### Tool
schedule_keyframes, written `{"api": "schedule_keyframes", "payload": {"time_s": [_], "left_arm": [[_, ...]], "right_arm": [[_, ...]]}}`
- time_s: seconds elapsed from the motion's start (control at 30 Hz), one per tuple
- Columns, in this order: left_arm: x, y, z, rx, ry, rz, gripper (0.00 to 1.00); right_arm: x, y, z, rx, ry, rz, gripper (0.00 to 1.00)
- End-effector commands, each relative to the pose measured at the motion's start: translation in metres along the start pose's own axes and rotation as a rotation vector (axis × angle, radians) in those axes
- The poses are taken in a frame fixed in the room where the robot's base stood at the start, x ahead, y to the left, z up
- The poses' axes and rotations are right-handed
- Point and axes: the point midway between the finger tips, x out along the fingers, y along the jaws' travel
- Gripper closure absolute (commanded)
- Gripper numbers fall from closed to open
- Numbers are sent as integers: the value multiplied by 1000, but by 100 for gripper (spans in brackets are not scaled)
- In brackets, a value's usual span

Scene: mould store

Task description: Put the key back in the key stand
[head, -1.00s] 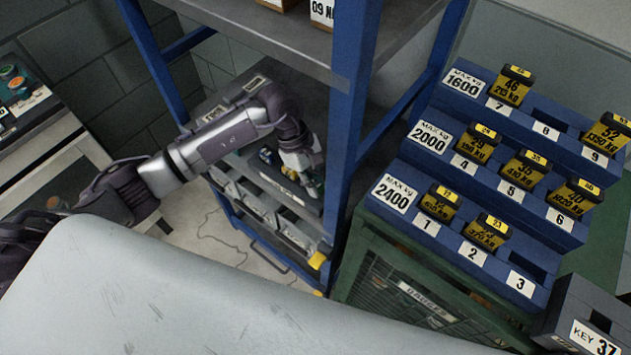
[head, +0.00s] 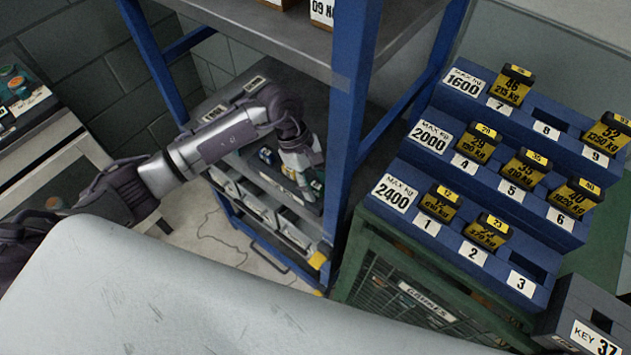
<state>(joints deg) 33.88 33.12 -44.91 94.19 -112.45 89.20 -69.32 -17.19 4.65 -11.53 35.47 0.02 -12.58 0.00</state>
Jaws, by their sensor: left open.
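The key stand (head: 575,308) is a dark grey block with a white "KEY 37" label at the bottom right; a dark slot in its top looks empty. My left gripper (head: 306,188) points down over a dark tray on the middle level of the blue rack, far to the left of the stand. It is open, and its fingertips are among small dark and greenish items in the tray. I cannot make out the key for certain; it may be hidden by the gripper or among those items. My right gripper is out of view.
A blue rack post (head: 350,140) stands just right of my left gripper, and a grey shelf (head: 265,40) lies above it. A blue stepped rack (head: 400,222) holds several black-and-yellow weight tags on a green cabinet (head: 375,285). A pale surface (head: 190,290) fills the lower left.

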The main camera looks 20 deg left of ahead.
Motion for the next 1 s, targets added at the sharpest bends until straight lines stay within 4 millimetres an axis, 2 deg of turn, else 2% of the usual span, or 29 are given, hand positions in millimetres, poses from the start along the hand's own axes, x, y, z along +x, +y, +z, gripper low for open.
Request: {"api": "schedule_keyframes", "payload": {"time_s": [0.17,0.4,0.6,0.8,1.0], "left_arm": [[-18,1,-1,2,3,5,55],[-70,1,-1,1,4,5,55],[-104,1,-1,0,2,3,55],[-119,0,0,0,0,0,55],[-120,0,0,0,0,0,55]], "right_arm": [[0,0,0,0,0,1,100],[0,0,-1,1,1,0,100],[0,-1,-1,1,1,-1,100],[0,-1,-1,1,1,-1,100],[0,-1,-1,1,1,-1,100]]}}
